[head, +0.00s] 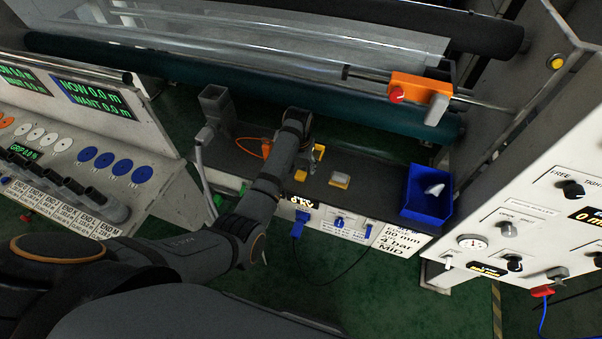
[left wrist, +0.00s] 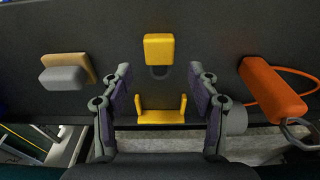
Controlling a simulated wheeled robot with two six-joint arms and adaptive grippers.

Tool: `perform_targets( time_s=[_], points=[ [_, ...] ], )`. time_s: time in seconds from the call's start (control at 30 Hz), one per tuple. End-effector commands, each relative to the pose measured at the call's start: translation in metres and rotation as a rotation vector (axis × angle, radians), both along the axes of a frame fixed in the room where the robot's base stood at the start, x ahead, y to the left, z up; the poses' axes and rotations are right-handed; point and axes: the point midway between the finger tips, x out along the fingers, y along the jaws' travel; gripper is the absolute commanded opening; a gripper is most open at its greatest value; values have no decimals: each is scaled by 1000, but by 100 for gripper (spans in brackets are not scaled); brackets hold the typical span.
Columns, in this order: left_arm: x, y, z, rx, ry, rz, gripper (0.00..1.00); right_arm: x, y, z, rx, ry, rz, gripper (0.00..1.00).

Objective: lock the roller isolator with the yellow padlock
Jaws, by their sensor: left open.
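A yellow two-pronged bracket (left wrist: 161,116) sits between the finger bases in the picture. An orange box with a red knob (head: 397,95), possibly the roller isolator, is at the roller's right end. My right gripper is out of view.
An orange tool (left wrist: 272,90) with a metal hook and a grey-and-tan block (left wrist: 68,72) lie on either side of the padlock. A blue bin (head: 428,193) stands at the shelf's right end. Control panels flank the shelf; rollers (head: 240,72) run behind it.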

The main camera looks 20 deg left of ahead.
Motion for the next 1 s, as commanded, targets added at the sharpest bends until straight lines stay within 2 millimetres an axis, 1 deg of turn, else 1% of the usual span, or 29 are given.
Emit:
perform_targets(
  time_s=[0.03, 0.1, 0.2, 0.4, 0.47, 0.83, 0.87, 1.0],
  points=[
    [0, -1, -5, 0, 4, 0, 60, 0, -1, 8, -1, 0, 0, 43],
    [2, 0, -17, 1, 1, 0, 60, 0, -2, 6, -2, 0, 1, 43],
    [3, 0, -26, 0, 0, 0, 60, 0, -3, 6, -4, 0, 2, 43],
    [3, 0, -27, 0, -2, 0, 60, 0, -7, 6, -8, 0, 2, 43],
    [3, 0, -27, 0, -2, 0, 54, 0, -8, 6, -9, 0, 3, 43],
    [3, -1, -27, 0, -1, 0, 3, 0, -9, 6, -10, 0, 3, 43],
    [3, -1, -27, 0, -2, 0, 0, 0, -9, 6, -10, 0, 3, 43],
    [3, -1, -27, 0, -2, 0, 0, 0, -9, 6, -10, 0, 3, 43]
  ],
)
